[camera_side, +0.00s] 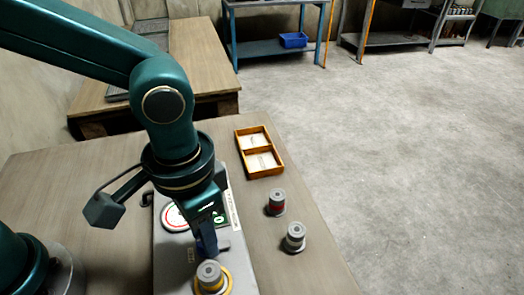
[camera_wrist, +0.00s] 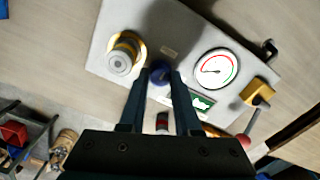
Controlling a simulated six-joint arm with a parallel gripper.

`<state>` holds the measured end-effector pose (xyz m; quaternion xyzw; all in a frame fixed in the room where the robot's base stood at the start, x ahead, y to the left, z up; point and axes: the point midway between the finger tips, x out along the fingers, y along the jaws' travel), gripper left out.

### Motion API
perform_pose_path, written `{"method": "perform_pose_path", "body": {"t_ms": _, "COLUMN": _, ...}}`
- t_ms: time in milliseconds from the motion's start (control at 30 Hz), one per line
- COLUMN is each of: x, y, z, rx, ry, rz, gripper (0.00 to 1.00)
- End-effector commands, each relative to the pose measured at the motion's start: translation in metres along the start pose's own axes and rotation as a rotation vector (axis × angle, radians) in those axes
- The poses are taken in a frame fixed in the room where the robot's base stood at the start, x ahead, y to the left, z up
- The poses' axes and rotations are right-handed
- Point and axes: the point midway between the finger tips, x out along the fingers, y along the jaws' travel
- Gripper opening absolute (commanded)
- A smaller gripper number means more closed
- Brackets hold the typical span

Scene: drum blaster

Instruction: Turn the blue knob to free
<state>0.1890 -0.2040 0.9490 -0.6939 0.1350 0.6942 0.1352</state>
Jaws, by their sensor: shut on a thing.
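The blue knob (camera_wrist: 160,73) sits on the grey panel (camera_wrist: 112,22) between a round gauge and a yellow-ringed fitting. My gripper (camera_wrist: 155,82) is shut on the blue knob, a finger on each side of it, in the wrist view. In the side view my gripper (camera_side: 207,246) points down onto the panel (camera_side: 172,255), and its fingers largely hide the knob. The knob's pointer and the marking it faces cannot be made out.
The gauge (camera_wrist: 215,68) with a red and green rim lies beside the knob. A grey cylinder in a yellow ring (camera_side: 210,277) stands at the panel's near end. Two spools, one red-banded (camera_side: 276,203) and one grey (camera_side: 295,238), stand right of the panel. An orange two-part tray (camera_side: 260,152) lies behind them.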

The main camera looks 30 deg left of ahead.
Motion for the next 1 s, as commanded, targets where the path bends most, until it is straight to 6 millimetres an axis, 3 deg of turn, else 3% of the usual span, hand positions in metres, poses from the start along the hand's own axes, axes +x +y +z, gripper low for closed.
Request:
{"method": "perform_pose_path", "body": {"t_ms": 433, "x": -0.001, "y": 0.000, "z": 0.000, "rx": -0.008, "ry": 0.002, "rz": 0.001, "gripper": 0.00}}
{"method": "perform_pose_path", "body": {"t_ms": 467, "x": -0.001, "y": 0.000, "z": 0.000, "rx": -0.008, "ry": 0.002, "rz": 0.001, "gripper": 0.43}}
{"method": "perform_pose_path", "body": {"t_ms": 500, "x": -0.001, "y": 0.000, "z": 0.000, "rx": -0.008, "ry": 0.002, "rz": 0.001, "gripper": 0.58}}
{"method": "perform_pose_path", "body": {"t_ms": 533, "x": -0.001, "y": 0.000, "z": 0.000, "rx": -0.008, "ry": 0.002, "rz": 0.001, "gripper": 0.62}}
{"method": "perform_pose_path", "body": {"t_ms": 833, "x": -0.001, "y": 0.000, "z": 0.000, "rx": -0.007, "ry": 0.001, "rz": 0.001, "gripper": 0.62}}
{"method": "perform_pose_path", "body": {"t_ms": 1000, "x": -0.018, "y": 0.000, "z": -0.001, "rx": -0.007, "ry": 0.006, "rz": 0.002, "gripper": 0.62}}
